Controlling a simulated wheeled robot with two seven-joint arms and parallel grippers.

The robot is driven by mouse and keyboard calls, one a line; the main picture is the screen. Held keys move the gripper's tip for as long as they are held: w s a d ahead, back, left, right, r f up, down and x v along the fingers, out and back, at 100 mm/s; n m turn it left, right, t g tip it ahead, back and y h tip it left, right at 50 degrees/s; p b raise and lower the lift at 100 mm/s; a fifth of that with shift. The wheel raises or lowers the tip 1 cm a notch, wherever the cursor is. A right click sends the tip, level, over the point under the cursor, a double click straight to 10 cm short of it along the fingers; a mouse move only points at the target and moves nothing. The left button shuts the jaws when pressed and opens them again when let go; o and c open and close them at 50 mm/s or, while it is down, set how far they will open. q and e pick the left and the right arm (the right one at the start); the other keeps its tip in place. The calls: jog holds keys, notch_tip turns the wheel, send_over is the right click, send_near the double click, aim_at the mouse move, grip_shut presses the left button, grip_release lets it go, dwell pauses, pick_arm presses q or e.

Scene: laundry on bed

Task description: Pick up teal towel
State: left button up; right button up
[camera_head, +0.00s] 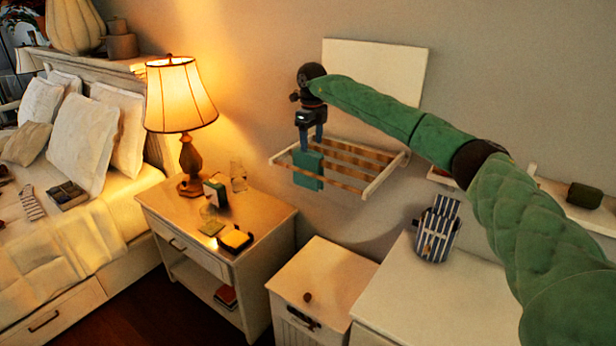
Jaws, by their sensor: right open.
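The teal towel (308,170) hangs folded over the slats of a wall-mounted wooden rack (365,189), towards its left end. My right gripper (311,143) points down directly above the towel, with its fingertips at or very near the towel's top edge. The gripper is open, and its two fingers show side by side. I cannot tell whether the towel's top lies between the fingers. My right arm reaches in from the right in a green padded cover. My left gripper is not in view.
A lit lamp (181,95) stands on the nightstand (262,222) left of the rack. A small white cabinet (335,268) is below the rack. A striped holder (437,232) stands on the dresser (408,290) under my right arm. The bed (95,235) is at left.

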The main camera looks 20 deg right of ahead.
aim_at(311, 152)
jog(key=shift+f+b, duration=0.35)
jog(key=shift+f, duration=0.5)
jog(key=shift+a+f+p, duration=0.1)
jog(key=shift+f+p, duration=0.65)
jog(key=shift+f, duration=0.6)
jog(key=f+p, duration=0.2)
jog(key=shift+s+a+f, duration=0.1)
jog(key=shift+a+f, duration=0.2)
jog(key=shift+a, duration=0.1)
jog(key=shift+f+p, duration=0.7)
jog(key=shift+f, duration=0.5)
jog(key=c, duration=1.1)
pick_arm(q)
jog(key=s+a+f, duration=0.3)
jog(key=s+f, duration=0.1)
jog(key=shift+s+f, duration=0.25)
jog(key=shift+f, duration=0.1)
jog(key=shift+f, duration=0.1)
